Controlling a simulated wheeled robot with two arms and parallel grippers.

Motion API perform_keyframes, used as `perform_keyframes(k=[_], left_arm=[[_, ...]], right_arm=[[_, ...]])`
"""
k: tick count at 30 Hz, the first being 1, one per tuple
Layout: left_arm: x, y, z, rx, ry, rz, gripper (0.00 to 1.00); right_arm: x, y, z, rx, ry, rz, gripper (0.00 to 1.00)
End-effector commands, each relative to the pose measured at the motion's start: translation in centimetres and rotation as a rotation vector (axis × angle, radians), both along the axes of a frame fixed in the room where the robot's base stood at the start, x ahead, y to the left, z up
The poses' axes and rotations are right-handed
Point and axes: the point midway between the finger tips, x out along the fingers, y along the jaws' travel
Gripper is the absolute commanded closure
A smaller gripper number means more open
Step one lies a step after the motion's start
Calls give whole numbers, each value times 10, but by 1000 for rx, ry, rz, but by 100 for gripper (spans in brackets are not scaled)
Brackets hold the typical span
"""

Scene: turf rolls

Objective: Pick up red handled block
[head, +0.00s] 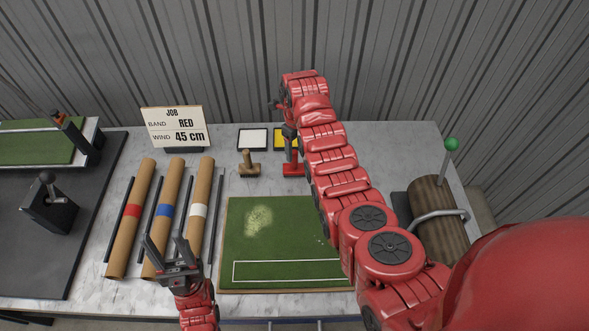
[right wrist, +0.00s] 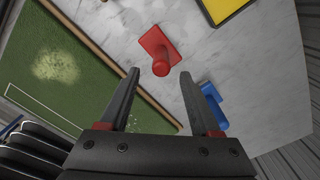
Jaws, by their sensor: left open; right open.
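The red handled block (head: 293,170) stands on the marble table behind the turf board, partly beside my right arm in the head view. In the right wrist view the red handled block (right wrist: 155,43) shows a flat red base and an upright round handle. My right gripper (right wrist: 159,73) is open and empty, its fingertips just short of the handle in that picture, the handle lying between their lines. I cannot tell the height gap. My left gripper (head: 166,240) is open and empty, over the near ends of the cardboard rolls.
A tan handled block (head: 248,165) stands left of the red one; a blue block (right wrist: 213,105) lies near my right finger. The turf board (head: 285,215) lies in front. A white pad (head: 252,139) and yellow pad (right wrist: 224,8) lie behind. A log with a green-knobbed lever (head: 451,144) stands right.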

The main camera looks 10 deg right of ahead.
Motion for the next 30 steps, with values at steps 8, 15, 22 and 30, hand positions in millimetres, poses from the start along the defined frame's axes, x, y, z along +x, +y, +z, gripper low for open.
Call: perform_keyframes(k=[8, 15, 22, 30], left_arm=[[0, 0, -14, 0, 0, 0, 50], [0, 0, -33, 0, 0, 0, 50], [0, 0, -31, 0, -1, 0, 50], [0, 0, -31, 0, 0, 0, 50]], right_arm=[[5, 3, -22, 0, -2, 1, 36], [7, 4, -55, 0, 0, 0, 36], [7, 4, -54, 0, -2, 0, 36], [7, 4, -53, 0, -2, 0, 85]])
